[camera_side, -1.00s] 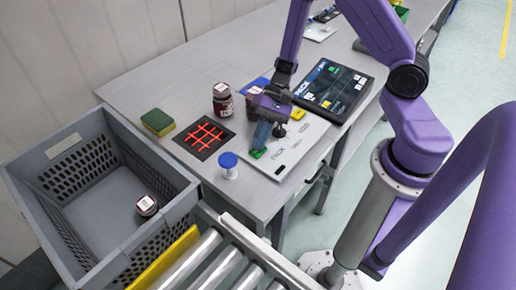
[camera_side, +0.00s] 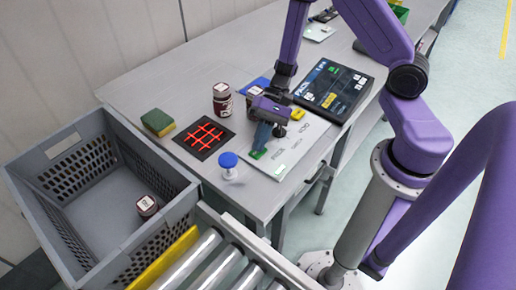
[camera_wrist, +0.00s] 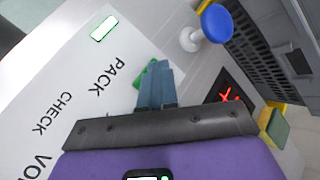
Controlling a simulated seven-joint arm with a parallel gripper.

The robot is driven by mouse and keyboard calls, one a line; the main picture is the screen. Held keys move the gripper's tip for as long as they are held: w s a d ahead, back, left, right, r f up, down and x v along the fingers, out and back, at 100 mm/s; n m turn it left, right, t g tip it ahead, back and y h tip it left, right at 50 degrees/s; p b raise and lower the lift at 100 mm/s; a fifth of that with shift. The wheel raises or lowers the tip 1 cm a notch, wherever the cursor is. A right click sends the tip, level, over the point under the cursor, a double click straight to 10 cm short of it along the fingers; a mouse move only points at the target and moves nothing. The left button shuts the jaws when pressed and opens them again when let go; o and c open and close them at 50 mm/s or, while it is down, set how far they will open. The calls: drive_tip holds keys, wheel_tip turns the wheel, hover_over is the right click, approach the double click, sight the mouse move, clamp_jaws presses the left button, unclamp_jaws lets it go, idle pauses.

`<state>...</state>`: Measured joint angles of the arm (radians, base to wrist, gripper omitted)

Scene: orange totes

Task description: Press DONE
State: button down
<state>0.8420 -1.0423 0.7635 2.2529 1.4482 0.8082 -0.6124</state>
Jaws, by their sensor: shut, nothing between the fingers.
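A pale control panel (camera_side: 299,144) lies on the bench, with the words PACK, CHECK and VOID readable in the wrist view (camera_wrist: 75,85). A green button (camera_side: 258,154) sits by its near-left edge, beside PACK; it also shows in the wrist view (camera_wrist: 141,78), partly hidden by my fingers. My gripper (camera_side: 261,147) is shut and empty, its blue-grey fingertips pointing down at the green button. I cannot tell whether they touch it. A small window (camera_wrist: 103,28) on the panel glows white with a green edge. I can read no DONE label.
A dark screen (camera_side: 334,89) stands behind the panel. A blue-topped white piece (camera_side: 229,161), a red-lit grid (camera_side: 204,137), a jar (camera_side: 222,105) and a sponge (camera_side: 157,122) are nearby. A grey crate (camera_side: 88,128) holding a jar (camera_side: 147,205) stands left, by rollers (camera_side: 215,262).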

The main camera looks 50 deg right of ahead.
drive_tip(key=shift+r, duration=0.9)
drive_tip(key=shift+r, duration=2.5)
